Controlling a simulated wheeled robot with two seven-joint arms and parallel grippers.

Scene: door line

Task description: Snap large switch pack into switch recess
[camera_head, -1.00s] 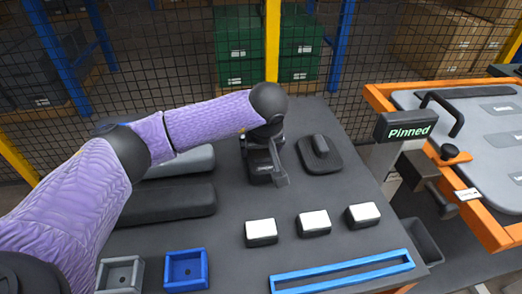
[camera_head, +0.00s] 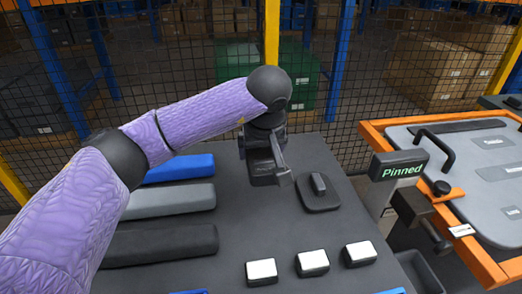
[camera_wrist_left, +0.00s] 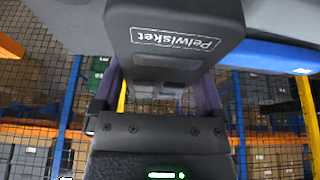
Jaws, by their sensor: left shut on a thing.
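My left gripper (camera_head: 268,172) is over the back of the dark table. It is shut on a dark block, which I take to be the large switch pack. In the head view the gripper and wrist largely hide it, so its outline is unclear. In the left wrist view a dark block marked "Pelwisket" (camera_wrist_left: 175,40) fills the top centre, close to the gripper's dark body (camera_wrist_left: 160,135). The grey door panel (camera_head: 470,150) lies in an orange frame at the right, apart from the gripper. I cannot tell which part is the switch recess. My right gripper is not in view.
A dark pad with a raised knob (camera_head: 318,190) lies right of the gripper. Three white-topped blocks (camera_head: 312,262) stand in front. Long blue (camera_head: 180,168), grey and black bars lie left. A "Pinned" sign (camera_head: 400,164) stands before the orange frame (camera_head: 385,142). Mesh fence behind.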

